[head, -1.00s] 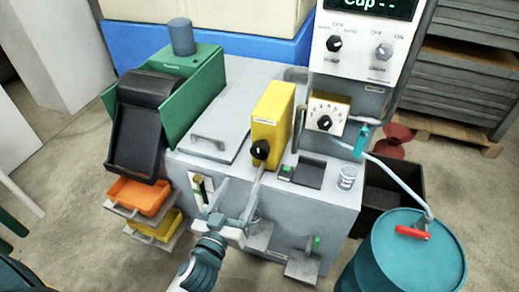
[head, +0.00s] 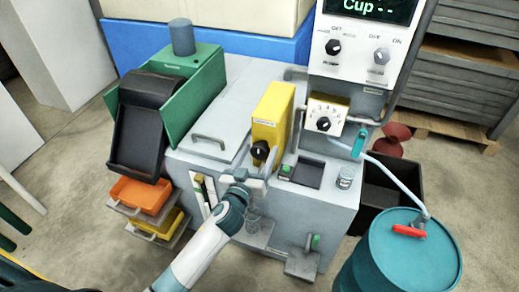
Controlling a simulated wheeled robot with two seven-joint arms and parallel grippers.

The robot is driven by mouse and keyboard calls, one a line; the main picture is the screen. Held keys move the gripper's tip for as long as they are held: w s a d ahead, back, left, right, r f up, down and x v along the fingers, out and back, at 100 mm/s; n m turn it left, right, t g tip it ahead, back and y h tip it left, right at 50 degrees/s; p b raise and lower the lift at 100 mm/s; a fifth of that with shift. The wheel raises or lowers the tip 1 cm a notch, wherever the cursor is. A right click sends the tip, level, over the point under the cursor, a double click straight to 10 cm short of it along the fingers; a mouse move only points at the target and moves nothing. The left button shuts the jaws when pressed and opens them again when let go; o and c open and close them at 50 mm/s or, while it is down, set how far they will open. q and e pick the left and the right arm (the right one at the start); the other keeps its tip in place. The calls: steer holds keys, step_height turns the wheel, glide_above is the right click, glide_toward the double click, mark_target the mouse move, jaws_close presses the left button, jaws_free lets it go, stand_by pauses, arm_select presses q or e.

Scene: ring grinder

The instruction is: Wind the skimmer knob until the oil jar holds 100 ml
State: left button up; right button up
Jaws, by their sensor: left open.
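The skimmer is probably the upright yellow box (head: 270,118) on the grey machine top, with a black knob (head: 260,150) low on its front face. My left gripper (head: 261,167) is open just below and in front of this knob, close to it. Whether the fingers touch the knob, I cannot tell. A clear glass jar (head: 253,223), likely the oil jar, stands on a small shelf on the machine's front, just right of my left wrist and partly hidden. Its oil level is too small to read. My right gripper is out of view.
A numbered dial (head: 323,124) sits right of the yellow box, under a control panel (head: 361,48) whose display reads "Cup --". A small clear cup (head: 345,176) stands at the top's right edge. A teal drum (head: 405,255) is at front right, orange and yellow trays at left.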

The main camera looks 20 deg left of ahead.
arm_select(q)
steer(key=shift+w, duration=0.5)
steer(key=c, duration=1.1)
steer(key=shift+o, duration=0.3)
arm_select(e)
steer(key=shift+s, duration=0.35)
arm_select(q)
steer(key=shift+m, duration=0.4)
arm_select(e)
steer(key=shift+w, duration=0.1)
